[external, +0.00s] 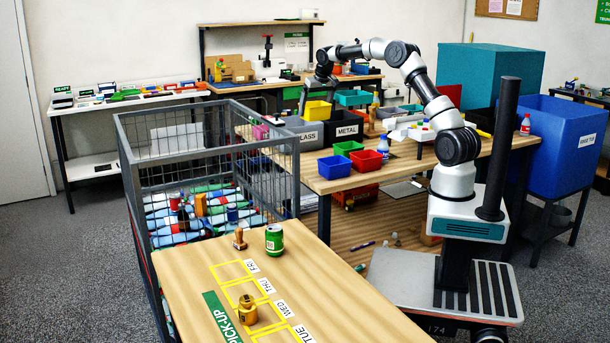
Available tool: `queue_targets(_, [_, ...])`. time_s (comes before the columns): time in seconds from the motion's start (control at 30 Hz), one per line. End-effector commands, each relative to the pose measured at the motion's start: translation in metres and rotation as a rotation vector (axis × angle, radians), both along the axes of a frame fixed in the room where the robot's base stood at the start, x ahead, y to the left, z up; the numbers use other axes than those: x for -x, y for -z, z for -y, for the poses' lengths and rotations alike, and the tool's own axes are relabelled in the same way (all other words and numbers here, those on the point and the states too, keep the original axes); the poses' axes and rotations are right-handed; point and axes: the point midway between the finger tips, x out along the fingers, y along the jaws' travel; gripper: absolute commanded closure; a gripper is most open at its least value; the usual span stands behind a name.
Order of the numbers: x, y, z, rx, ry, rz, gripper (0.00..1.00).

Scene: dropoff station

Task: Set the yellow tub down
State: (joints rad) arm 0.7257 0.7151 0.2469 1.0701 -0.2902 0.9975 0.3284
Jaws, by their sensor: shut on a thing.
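The yellow tub (317,111) is at the far side of the wooden work table, in the picture just above and behind the grey GLASS bin. My arm reaches over from the right, and my gripper (314,92) points down at the tub's upper edge. The gripper is shut on the tub, though the fingers are small and hard to make out. The tub looks upright. Its underside is hidden by the bins, so I cannot tell whether it touches anything below.
The GLASS bin (305,133) and METAL bin (343,128) stand close by. A teal tub (354,98) is to the right. Green (348,148), red (366,161) and blue (335,167) tubs sit at the table's front. A wire cage (140,160) stands left.

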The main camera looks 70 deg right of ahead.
Motion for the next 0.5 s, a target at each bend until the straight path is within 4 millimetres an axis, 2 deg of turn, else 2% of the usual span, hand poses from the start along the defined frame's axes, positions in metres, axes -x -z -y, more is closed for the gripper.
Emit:
queue_targets(0.03, [-0.001, -0.017, 0.0, 0.004, 0.001, 0.005, 0.33])
queue_targets(0.07, [-0.001, -0.027, 0.0, 0.003, 0.0, 0.004, 0.33])
queue_targets(0.33, [-0.001, -0.082, 0.0, 0.001, 0.0, 0.003, 0.33])
queue_targets(0.5, [-0.023, -0.078, -0.033, -0.002, -0.066, -0.002, 0.33])
